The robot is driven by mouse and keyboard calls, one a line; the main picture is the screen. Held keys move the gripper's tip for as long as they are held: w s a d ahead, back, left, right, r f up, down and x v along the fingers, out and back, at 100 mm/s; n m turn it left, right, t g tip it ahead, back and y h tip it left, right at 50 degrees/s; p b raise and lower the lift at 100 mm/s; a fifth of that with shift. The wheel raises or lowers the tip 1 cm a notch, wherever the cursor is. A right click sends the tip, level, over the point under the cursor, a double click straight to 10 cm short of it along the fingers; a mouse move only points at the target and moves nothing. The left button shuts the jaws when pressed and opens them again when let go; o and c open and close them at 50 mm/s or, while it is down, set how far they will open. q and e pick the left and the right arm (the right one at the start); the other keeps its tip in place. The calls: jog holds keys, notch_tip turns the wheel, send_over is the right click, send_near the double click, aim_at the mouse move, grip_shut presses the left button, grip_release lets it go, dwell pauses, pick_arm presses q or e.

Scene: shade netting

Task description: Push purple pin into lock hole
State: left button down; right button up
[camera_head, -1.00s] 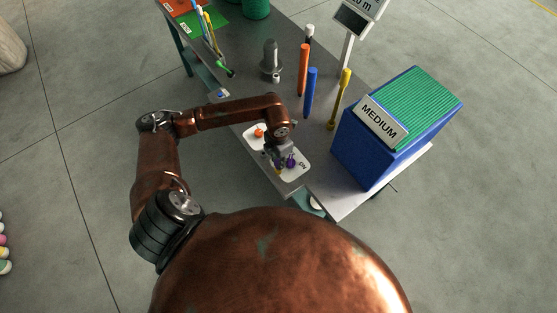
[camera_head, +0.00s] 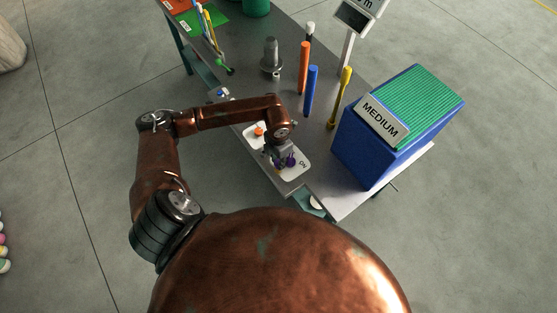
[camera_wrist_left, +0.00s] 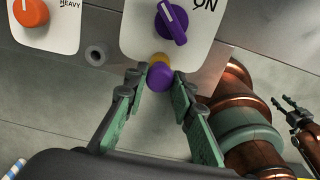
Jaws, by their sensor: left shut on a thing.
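The purple pin (camera_wrist_left: 160,76) shows its round purple head between the fingertips of my left gripper (camera_wrist_left: 158,82) in the left wrist view. My left gripper is shut on it. A gold lock part (camera_wrist_left: 161,60) shows right behind the pin head, at the lower edge of the white panel (camera_wrist_left: 135,38). How deep the pin sits in the hole is hidden. In the head view my left gripper (camera_head: 280,163) is over the panel (camera_head: 298,172) at the table edge. My right gripper (camera_wrist_left: 290,112) is at the right of the wrist view, its fingers apart, empty.
A purple knob (camera_wrist_left: 172,22) marked ON is on the panel, with an orange knob (camera_wrist_left: 31,12) to its left. A grey ring (camera_wrist_left: 97,54) lies between. A blue box (camera_head: 365,153) marked MEDIUM and upright orange (camera_head: 303,70), blue (camera_head: 310,92) and yellow (camera_head: 340,100) rods stand beyond.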

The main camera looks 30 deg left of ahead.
pick_arm(q)
jog(key=shift+f, duration=0.45)
jog(key=c, duration=1.5)
grip_release()
jog(key=shift+c, duration=0.2)
notch_tip(320, 180, up, 12)
